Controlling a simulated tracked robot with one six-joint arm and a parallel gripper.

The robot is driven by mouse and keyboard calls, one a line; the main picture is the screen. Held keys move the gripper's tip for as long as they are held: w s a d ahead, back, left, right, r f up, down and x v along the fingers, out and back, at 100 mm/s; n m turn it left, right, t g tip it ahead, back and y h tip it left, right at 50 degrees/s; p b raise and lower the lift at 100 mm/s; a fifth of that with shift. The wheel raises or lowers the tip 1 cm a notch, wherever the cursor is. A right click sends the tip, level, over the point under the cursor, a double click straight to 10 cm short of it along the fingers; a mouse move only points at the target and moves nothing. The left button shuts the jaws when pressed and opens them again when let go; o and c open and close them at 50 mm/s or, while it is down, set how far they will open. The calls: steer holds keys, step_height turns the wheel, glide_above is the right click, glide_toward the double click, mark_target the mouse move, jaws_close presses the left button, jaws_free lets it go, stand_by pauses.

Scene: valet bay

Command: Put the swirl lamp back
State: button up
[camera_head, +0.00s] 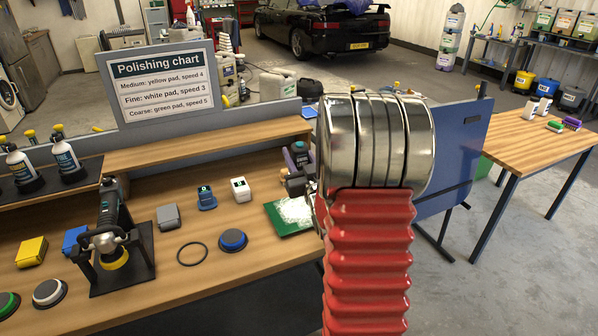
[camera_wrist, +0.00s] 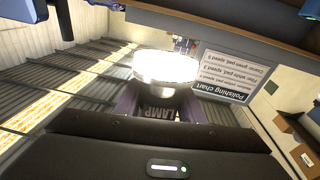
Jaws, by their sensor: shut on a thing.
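The swirl lamp (camera_wrist: 160,113) is purple with a "LAMP" label and a bright, lit white head (camera_wrist: 165,68) in the wrist view. My gripper (camera_wrist: 160,122) is shut on its body. In the head view the purple lamp (camera_head: 298,155) shows just left of my arm, above the right part of the wooden bench (camera_head: 150,195). My gripper (camera_head: 297,182) is mostly hidden there by my arm. I cannot tell whether the lamp touches anything below, and I cannot make out a resting place for it.
A green panel with white marks (camera_head: 290,215) lies below my gripper. A polisher (camera_head: 110,235) stands on a black stand, with pads and small boxes around it. A polishing chart (camera_head: 160,82) stands behind. A blue panel (camera_head: 450,150) rises at right, before a side table (camera_head: 535,145).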

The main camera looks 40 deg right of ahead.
steer(key=w+a+f+n+y, duration=0.1)
steer(key=a+f+y, duration=0.1)
steer(key=a, duration=1)
steer(key=w+a+f+n+t+y, duration=0.1)
steer(key=a+f, duration=0.3)
steer(key=a, duration=0.8)
steer(key=w+a+f+n+y, duration=0.2)
steer(key=w+a+f+y, duration=0.1)
steer(key=a, duration=0.9)
steer(key=shift+w+a+f+y, duration=0.2)
steer(key=shift+a+f+y, duration=0.1)
steer(key=shift+f+y, duration=0.3)
steer(key=shift+s, duration=0.15)
